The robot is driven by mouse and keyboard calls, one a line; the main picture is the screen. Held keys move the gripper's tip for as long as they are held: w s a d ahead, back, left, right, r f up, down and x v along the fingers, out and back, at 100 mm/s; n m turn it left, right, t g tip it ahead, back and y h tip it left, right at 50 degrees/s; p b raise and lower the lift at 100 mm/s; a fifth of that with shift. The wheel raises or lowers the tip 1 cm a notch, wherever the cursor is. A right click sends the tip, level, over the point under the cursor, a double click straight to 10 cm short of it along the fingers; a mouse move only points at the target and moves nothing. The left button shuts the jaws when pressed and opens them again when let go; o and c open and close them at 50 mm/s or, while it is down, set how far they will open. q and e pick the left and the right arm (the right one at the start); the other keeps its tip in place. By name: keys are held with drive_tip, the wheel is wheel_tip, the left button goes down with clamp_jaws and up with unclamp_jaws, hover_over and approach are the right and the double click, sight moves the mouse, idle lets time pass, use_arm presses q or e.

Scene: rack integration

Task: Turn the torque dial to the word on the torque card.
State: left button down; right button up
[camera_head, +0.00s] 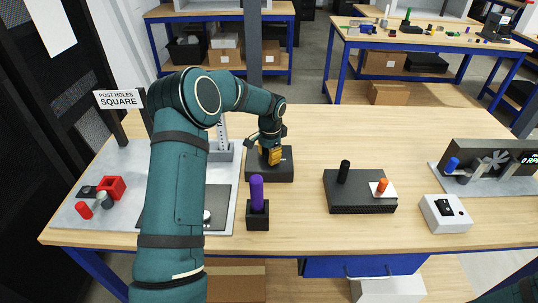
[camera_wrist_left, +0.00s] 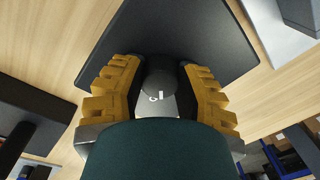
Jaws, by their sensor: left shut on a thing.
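A dark box (camera_head: 283,170) stands near the middle of the table. My left gripper (camera_head: 272,156) points down over its top, its yellow fingers together there. In the left wrist view the box's dark top (camera_wrist_left: 215,35) lies under the gripper (camera_wrist_left: 160,80). A round grey knob (camera_wrist_left: 160,72), which looks like the torque dial, sits between the two yellow fingers, and they are shut on it. A light patch with a partly hidden mark shows by the knob. The dial's words are hidden, and I cannot make out a torque card. My right gripper is out of view.
A purple peg in a black holder (camera_head: 257,214) stands in front of the box. A black block (camera_head: 350,200) with pegs is to the right, then a white switch box (camera_head: 445,214). A sign (camera_head: 118,99) reads "POST HOLES SQUARE". The table behind the black block is clear.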

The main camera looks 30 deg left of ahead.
use_arm(q)
drive_tip(key=shift+s+f, duration=0.1)
drive_tip(key=shift+f, duration=0.05)
drive_tip(key=c, duration=0.6)
unclamp_jaws()
drive_tip(key=shift+r, duration=0.2)
drive_tip(key=shift+r, duration=0.4)
drive_tip(key=r, duration=1.1)
drive_tip(key=shift+d, duration=0.35)
